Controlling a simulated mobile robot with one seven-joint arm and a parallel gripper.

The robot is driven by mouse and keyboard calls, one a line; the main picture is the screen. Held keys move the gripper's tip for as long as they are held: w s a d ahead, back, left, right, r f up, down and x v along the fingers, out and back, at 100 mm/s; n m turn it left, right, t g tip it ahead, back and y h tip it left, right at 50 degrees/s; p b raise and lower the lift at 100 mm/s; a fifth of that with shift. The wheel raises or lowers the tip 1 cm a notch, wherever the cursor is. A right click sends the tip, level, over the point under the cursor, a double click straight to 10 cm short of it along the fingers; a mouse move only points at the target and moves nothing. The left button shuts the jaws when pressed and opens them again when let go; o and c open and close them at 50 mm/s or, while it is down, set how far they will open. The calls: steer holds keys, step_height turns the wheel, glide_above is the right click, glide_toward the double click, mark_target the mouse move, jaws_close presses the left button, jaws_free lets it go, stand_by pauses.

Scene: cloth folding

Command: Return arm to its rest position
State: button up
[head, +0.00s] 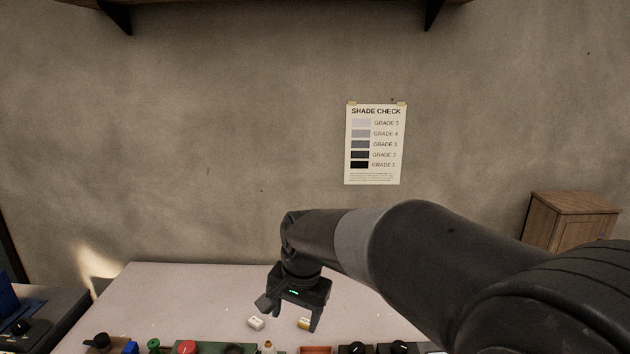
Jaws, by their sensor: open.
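My arm (425,262) reaches in from the lower right and bends down at the wrist over the table (150,290). My gripper (289,315) points down above the table with its fingers apart, and I see nothing held between them. A small white block (256,323) lies near its left finger. A small white and yellow block (303,323) shows beside its right finger, partly hidden by it. Whether the fingers touch either block cannot be told. No cloth shows in this view.
Along the table's near edge are a red round thing (187,347), a green one (153,345) and several dark items, cut off by the frame. A wooden cabinet (570,220) stands at right. A shade chart (376,143) hangs on the wall. A shelf (260,3) is overhead.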

steer(key=s+d+r+n+t, duration=0.2)
steer(key=s+d, duration=0.7)
steer(key=s+d+r+n+t+h, duration=0.1)
steer(key=s+d+n+t, duration=0.1)
steer(key=s+d, duration=0.8)
steer(key=shift+r, duration=0.35)
steer(key=shift+s, duration=0.1)
steer(key=shift+c, duration=0.5)
